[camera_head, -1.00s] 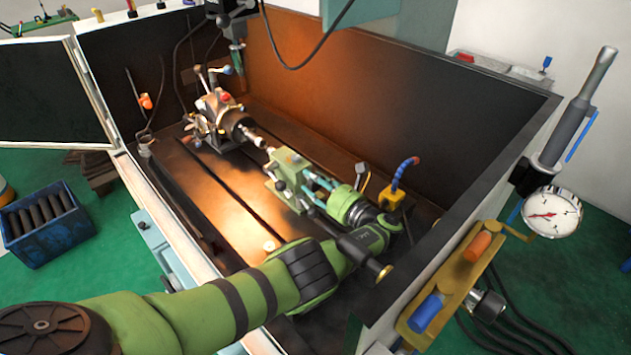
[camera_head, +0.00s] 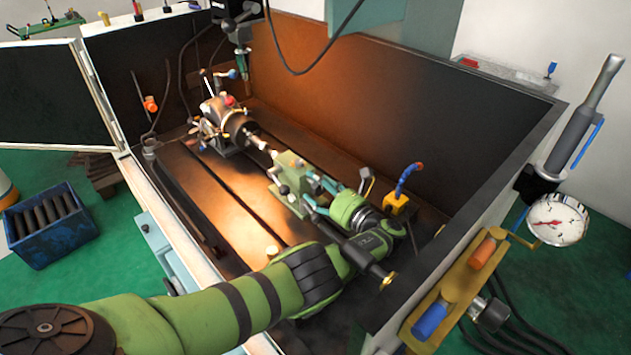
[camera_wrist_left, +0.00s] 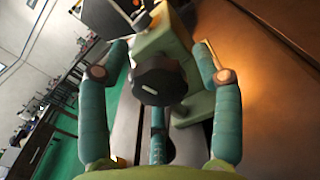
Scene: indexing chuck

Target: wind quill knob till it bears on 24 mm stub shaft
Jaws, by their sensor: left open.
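The green tailstock (camera_head: 288,170) stands on the dark machine bed, and its body fills the upper middle of the left wrist view (camera_wrist_left: 185,105). The dark lobed quill knob (camera_wrist_left: 160,80) faces the wrist camera. My left gripper (camera_head: 317,192) is beside the tailstock's near end. Its teal fingers stand open on either side of the knob in the left wrist view (camera_wrist_left: 160,62), with visible gaps. The pale stub shaft (camera_head: 258,143) extends from the chuck (camera_head: 232,124) toward the tailstock. Whether the quill touches it is too small to tell. My right gripper is not in view.
Dark enclosure walls (camera_head: 400,110) surround the bed. A yellow block with a blue hose (camera_head: 400,200) stands close to my left wrist. A dial gauge (camera_head: 557,219) and a yellow holder (camera_head: 455,295) are at the right edge. Slotted bed (camera_head: 205,195) lies clear at left.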

